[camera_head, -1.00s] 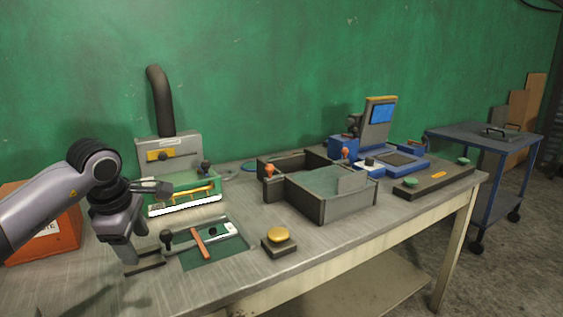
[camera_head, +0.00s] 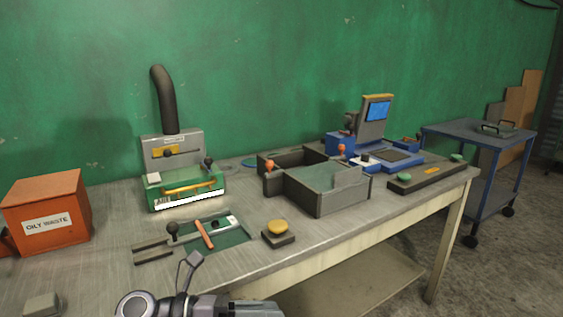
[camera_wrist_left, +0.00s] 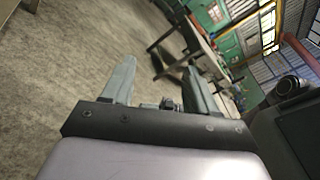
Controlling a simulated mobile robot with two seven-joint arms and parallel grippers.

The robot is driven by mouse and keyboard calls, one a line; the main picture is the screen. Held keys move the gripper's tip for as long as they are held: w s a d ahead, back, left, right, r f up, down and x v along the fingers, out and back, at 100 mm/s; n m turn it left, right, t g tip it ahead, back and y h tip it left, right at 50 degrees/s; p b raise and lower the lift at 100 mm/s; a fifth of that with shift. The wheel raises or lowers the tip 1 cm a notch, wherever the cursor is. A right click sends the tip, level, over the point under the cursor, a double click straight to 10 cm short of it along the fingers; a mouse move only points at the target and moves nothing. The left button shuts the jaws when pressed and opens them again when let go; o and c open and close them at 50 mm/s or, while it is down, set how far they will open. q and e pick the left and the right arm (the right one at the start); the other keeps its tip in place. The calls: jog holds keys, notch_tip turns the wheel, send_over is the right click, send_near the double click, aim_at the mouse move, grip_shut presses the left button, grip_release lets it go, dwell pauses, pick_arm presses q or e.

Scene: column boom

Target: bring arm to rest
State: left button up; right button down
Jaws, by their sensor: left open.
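My left arm (camera_head: 190,302) shows at the bottom edge of the head view, low in front of the workbench (camera_head: 90,285). Its gripper fingers are cut off or hidden in that view. In the left wrist view my left gripper (camera_wrist_left: 160,85) has two grey fingers spread apart with nothing between them. It points over bare concrete floor, with the room tilted behind it. My right gripper is in neither view.
On the bench stand an orange oily waste bin (camera_head: 48,222), a green and grey machine (camera_head: 184,187), a yellow button (camera_head: 278,228), a grey divided tray (camera_head: 318,208) and a blue device with a screen (camera_head: 376,112). A blue cart (camera_head: 480,137) stands at right.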

pick_arm(q)
jog(key=s+a+f+n+t+y+p, duration=0.1)
jog(key=a+f+n+t+y, duration=0.3)
jog(key=n, duration=0.6)
jog(key=s+a+f+n+t+y, duration=0.1)
jog(key=a+f+n+t+y, duration=0.15)
jog(key=n+t, duration=0.6)
jog(key=a+f+n+t+y+p, duration=0.1)
jog(key=a+f+n+t+y, duration=0.2)
jog(key=n, duration=1)
jog(key=s+a+f+n+g+y, duration=0.2)
jog(key=s+a+f+n+g, duration=0.1)
jog(key=s+a+f+n, duration=0.1)
jog(key=s+a+f+n+g+y, duration=0.3)
jog(key=s+f+n+g, duration=0.1)
jog(key=s+f+n, duration=0.3)
jog(key=s+f, duration=0.2)
jog(key=s, duration=0.1)
jog(key=shift+a+f+p, duration=0.25)
jog(key=shift+a+p, duration=0.05)
jog(key=shift+a, duration=0.1)
